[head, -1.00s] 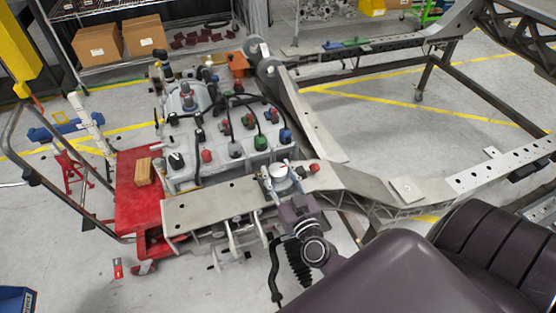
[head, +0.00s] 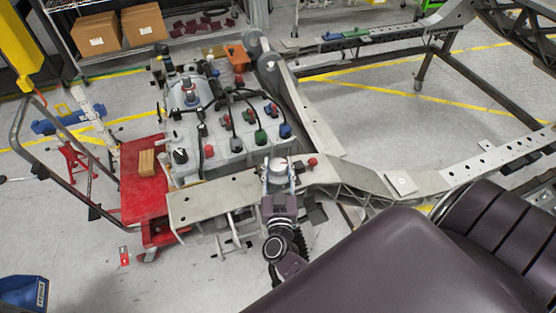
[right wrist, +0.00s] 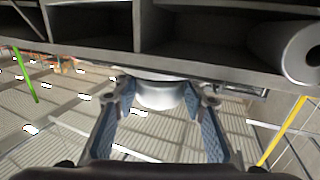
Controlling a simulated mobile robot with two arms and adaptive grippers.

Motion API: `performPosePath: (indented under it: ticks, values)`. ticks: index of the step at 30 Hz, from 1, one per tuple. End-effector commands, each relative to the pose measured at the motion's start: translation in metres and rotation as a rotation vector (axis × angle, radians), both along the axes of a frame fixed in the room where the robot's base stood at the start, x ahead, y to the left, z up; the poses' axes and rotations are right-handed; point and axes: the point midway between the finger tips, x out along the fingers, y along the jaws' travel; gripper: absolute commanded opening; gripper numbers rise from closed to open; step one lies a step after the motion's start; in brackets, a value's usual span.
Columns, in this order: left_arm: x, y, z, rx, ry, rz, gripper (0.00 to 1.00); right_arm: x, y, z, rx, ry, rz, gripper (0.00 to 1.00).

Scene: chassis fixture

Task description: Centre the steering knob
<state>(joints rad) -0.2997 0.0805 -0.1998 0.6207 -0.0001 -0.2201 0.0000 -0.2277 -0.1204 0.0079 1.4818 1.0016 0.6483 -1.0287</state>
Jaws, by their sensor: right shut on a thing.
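The steering knob (head: 279,163) is a short white and silver cylinder on the near chassis rail. Its face is too small to read how it is turned. My right gripper (head: 279,179) reaches it from the near side, at the rail's edge. In the right wrist view the knob (right wrist: 160,95) sits between the two blue-padded fingers of my right gripper (right wrist: 163,98), which is shut on it. The fingers hide part of its sides. My left gripper is not in view.
A small red knob (head: 312,162) stands just right of the steering knob. The grey control block (head: 215,140) with several coloured knobs and cables lies behind. A red cart (head: 140,195) with a wooden block (head: 146,163) is at the left. A dark padded seat (head: 370,262) fills the lower right.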

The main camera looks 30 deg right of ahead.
Motion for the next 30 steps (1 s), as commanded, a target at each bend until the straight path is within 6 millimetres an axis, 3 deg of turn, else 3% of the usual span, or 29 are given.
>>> performPosePath:
  ticks: [4, 5, 10, 24, 30]
  values:
    - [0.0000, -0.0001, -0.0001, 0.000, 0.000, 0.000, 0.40, 0.0004, 0.0004, 0.0002, 0.001, -0.001, 0.001, 0.14]
    - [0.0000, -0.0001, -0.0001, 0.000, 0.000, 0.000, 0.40, 0.0004, 0.0005, 0.0002, 0.001, -0.001, 0.001, 0.40]
    - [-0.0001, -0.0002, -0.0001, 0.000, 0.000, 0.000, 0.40, 0.0002, 0.0002, 0.0002, 0.001, -0.001, 0.001, 0.57]
    - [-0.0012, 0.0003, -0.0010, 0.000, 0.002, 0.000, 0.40, -0.0002, -0.0005, -0.0003, 0.000, 0.000, 0.005, 0.57]
    - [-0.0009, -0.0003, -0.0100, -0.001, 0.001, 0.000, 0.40, -0.0008, -0.0015, -0.0021, -0.005, 0.000, 0.076, 0.57]
